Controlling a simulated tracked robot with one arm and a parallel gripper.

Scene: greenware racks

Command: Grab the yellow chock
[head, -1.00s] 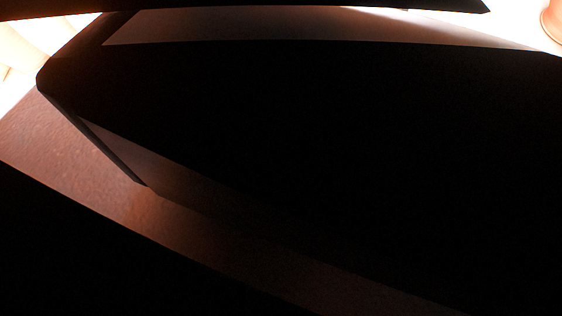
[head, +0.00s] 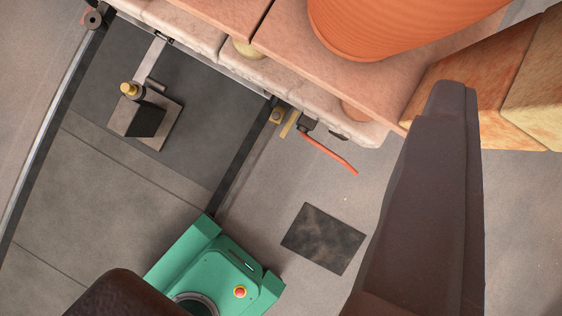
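My gripper (head: 288,180) shows as two dark brown fingers, a tall tapered one at the right and a rounded one cut off at the lower left. They stand wide apart, with nothing held between them. I cannot pick out the yellow chock for sure. A small yellow piece (head: 289,124) sits by the dark rail beneath the shelf edge, beside a red-orange lever. A larger block with a pale yellow face (head: 538,98) is at the right edge, behind and beyond the right finger.
Pinkish slabs (head: 225,12) with a ribbed terracotta pot (head: 395,25) fill the top. A dark box on a plate (head: 150,118) with a brass-coloured cylinder stands at upper left. A dark floor patch (head: 323,238) lies at lower middle. Grey floor around it is clear.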

